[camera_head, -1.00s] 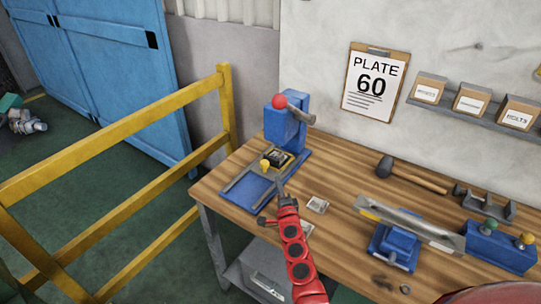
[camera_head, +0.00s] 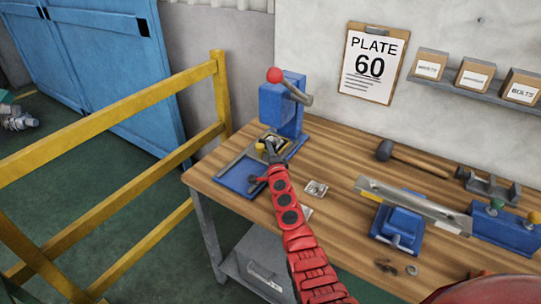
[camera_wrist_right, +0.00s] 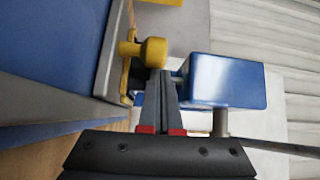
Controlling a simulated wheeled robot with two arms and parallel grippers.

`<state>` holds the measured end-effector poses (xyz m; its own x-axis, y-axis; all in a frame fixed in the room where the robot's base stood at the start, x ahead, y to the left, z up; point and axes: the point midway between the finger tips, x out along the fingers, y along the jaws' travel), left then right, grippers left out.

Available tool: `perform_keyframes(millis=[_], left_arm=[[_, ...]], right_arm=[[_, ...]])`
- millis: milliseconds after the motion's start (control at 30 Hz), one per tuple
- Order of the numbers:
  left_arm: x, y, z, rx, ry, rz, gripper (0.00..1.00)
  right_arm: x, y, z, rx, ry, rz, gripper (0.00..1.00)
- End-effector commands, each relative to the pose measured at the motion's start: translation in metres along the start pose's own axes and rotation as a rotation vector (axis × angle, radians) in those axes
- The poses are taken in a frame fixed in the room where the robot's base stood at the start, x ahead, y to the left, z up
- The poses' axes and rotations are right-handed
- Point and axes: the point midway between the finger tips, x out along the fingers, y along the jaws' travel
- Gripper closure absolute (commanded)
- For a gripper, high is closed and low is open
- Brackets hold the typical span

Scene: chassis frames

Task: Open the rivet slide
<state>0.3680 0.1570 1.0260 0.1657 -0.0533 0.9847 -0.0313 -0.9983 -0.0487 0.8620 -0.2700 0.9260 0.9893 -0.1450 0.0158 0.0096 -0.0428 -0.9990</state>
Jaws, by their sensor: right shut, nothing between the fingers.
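The rivet slide is a carriage with a yellow knob (camera_head: 260,146) on rails over a blue base (camera_head: 240,178), at the left end of the workbench. It sits near the foot of the blue press (camera_head: 275,108) with the red ball. My right gripper (camera_head: 269,151) is shut and empty, reaching over the slide at the knob and partly hiding the carriage. In the wrist view the knob (camera_wrist_right: 150,51) is at the tips of the closed fingers (camera_wrist_right: 160,75); I cannot tell if they touch. A blue block (camera_wrist_right: 225,82) is close on their right. My left gripper is not in view.
A yellow railing (camera_head: 110,105) stands left of the wooden bench (camera_head: 335,160). A hammer (camera_head: 415,160), a blue fixture (camera_head: 398,230) with a long metal bar (camera_head: 415,205) and small metal parts lie to the right. A small plate (camera_head: 316,188) lies beside my right arm.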

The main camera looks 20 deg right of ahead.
Motion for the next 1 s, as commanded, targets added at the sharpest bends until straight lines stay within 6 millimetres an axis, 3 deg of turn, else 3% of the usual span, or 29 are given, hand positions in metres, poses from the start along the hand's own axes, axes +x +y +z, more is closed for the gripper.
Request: perform_keyframes(millis=[367,467,700,900,1000], left_arm=[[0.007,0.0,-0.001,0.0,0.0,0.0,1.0],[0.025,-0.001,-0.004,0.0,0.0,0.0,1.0],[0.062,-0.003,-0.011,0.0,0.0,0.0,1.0],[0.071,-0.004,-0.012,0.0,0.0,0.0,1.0],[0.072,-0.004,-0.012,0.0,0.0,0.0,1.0]], right_arm=[[-0.004,-0.002,0.004,-0.001,-0.002,0.003,1.0],[-0.017,-0.004,0.018,-0.001,-0.006,0.008,1.0],[-0.068,-0.006,0.066,0.002,-0.007,0.009,1.0],[-0.097,-0.005,0.094,0.002,-0.005,0.005,1.0],[-0.103,-0.005,0.098,0.0,-0.002,0.003,1.0]])
